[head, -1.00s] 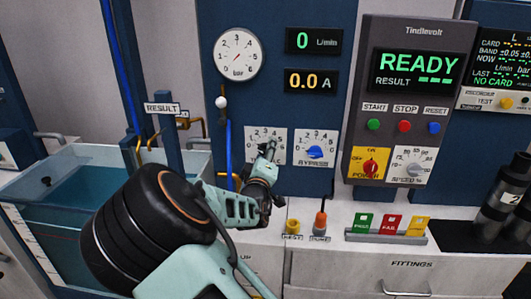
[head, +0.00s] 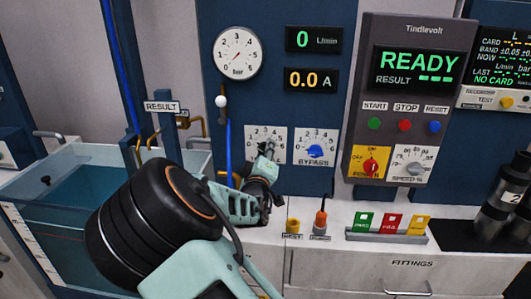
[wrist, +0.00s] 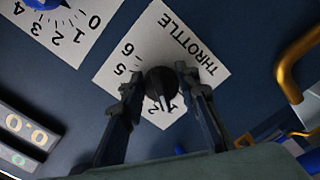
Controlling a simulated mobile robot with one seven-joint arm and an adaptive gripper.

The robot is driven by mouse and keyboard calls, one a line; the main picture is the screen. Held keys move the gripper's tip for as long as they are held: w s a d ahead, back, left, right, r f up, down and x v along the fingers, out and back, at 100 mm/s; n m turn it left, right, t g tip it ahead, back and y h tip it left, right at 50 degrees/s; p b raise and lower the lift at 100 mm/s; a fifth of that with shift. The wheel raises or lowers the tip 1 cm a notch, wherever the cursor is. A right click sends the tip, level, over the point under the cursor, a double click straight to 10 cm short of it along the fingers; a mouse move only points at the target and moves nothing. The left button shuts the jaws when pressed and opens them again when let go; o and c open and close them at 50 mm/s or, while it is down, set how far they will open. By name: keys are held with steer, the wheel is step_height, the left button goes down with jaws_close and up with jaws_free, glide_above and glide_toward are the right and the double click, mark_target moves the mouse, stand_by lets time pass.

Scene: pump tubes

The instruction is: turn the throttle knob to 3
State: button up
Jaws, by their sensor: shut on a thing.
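The throttle knob (wrist: 158,80) is black with a white pointer line, on a white dial plate (wrist: 191,62) marked THROTTLE. My gripper (wrist: 160,76) is shut on the knob, with one finger on each side. In the head view my gripper (head: 266,152) is in front of the throttle plate (head: 253,132) and hides the knob and the plate's lower part.
The blue bypass knob (head: 315,151) is close to the right of the throttle. A brass pipe (wrist: 305,60) and blue tube (head: 228,140) are near the gripper. A water tank (head: 100,150) stands left. The bench holds yellow and orange plugs (head: 320,218) below.

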steer(key=m+b, duration=0.5)
steer(key=m, duration=0.1)
steer(key=shift+f+b, duration=0.35)
steer(key=shift+b, duration=0.05)
steer(key=shift+a+r+m+b, duration=0.15)
steer(key=shift+m+b, duration=2)
steer(key=shift+m, duration=0.45)
steer(key=o, duration=1.1)
steer(key=s, duration=1.2)
steer(key=shift+a, duration=0.25)
